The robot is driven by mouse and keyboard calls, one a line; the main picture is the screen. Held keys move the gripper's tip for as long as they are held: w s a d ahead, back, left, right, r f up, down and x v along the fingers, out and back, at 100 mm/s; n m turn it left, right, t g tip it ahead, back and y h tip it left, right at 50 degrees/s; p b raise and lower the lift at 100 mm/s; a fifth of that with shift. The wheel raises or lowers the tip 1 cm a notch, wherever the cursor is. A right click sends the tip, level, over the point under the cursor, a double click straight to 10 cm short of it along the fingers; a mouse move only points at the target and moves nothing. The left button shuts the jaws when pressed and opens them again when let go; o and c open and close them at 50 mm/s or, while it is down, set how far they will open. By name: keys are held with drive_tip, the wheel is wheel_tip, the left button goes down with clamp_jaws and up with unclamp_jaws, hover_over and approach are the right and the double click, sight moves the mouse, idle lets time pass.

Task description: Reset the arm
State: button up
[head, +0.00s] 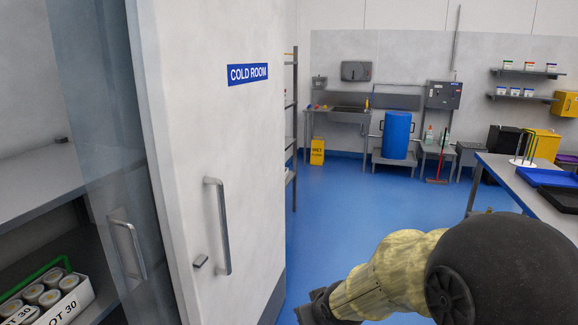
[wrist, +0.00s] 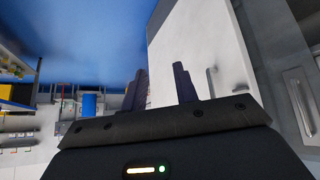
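My gripper (wrist: 160,86) shows in the wrist view with its two dark fingers apart and nothing between them. In the head view my arm reaches in from the lower right, and the dark end with my gripper (head: 318,305) is low in the picture, partly cut off by the bottom edge. It is to the right of the white cold room door (head: 215,130), which stands ajar. The door also shows beyond the fingers in the wrist view (wrist: 190,50). I cannot tell the gap between gripper and door.
Left of the door, a carrier of tubs (head: 62,315) with a green handle sits on a low shelf. A steel table (head: 500,172) with trays is at the right. A blue barrel (head: 396,135) and a yellow wet-floor sign (head: 317,152) stand at the back. The blue floor (head: 345,215) between is clear.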

drive_tip(key=s+d+m+g+h+p, duration=0.1)
drive_tip(key=s+d+m+g, duration=0.1)
drive_tip(key=s+d, duration=0.2)
drive_tip(key=s+d+m+g+h, duration=0.1)
drive_tip(key=s+d, duration=0.4)
drive_tip(key=s, duration=0.5)
drive_tip(key=shift+s+d+f+m+g+p, duration=0.25)
drive_tip(key=shift+s+f+m+g+p, duration=0.2)
drive_tip(key=shift+g, duration=0.45)
drive_tip(key=shift+w, duration=0.15)
